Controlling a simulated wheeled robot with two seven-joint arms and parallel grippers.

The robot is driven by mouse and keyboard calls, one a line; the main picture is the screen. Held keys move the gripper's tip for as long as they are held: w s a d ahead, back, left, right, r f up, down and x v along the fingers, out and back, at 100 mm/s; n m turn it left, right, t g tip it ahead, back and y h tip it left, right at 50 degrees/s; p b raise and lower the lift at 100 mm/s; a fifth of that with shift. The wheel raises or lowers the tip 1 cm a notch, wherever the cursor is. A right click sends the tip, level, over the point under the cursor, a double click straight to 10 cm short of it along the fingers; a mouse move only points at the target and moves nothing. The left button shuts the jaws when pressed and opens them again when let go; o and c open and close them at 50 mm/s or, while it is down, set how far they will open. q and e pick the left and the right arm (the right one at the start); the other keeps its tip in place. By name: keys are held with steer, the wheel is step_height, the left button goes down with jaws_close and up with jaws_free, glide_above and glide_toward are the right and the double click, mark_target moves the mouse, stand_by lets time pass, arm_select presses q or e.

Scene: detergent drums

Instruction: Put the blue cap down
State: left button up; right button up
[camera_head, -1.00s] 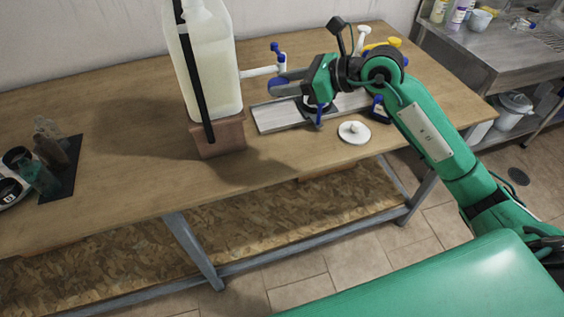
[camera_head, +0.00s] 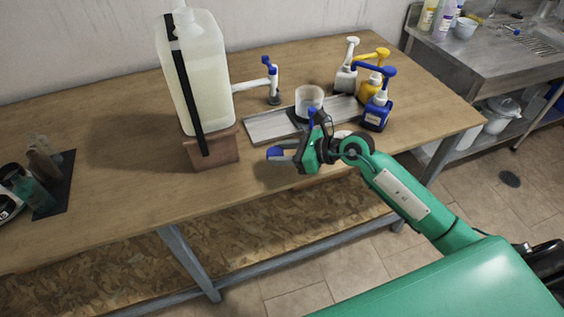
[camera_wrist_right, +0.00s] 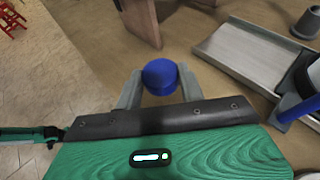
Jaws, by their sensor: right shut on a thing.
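My right gripper (camera_head: 284,153) is shut on the blue cap (camera_head: 273,153), above the front part of the table. The right wrist view shows the round blue cap (camera_wrist_right: 160,75) between the two grey fingers of my right gripper (camera_wrist_right: 160,88), with bare wood beyond. I cannot tell whether the cap touches the table (camera_head: 232,188). My left gripper is not in view.
A large translucent drum (camera_head: 208,75) stands on a wooden block (camera_head: 212,152), with its blue-handled tap (camera_head: 268,75) pointing right. A grey tray (camera_head: 265,128) holds a clear cup (camera_head: 309,102). White, yellow and blue pump bottles (camera_head: 376,112) stand right.

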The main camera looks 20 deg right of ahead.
mark_target(282, 170)
step_height(282, 170, down, 4)
steer(key=shift+r, duration=0.15)
steer(key=shift+f, duration=0.25)
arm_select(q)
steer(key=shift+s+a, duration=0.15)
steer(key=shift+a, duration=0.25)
arm_select(e)
steer(key=shift+f, duration=0.15)
steer(key=o, duration=0.9)
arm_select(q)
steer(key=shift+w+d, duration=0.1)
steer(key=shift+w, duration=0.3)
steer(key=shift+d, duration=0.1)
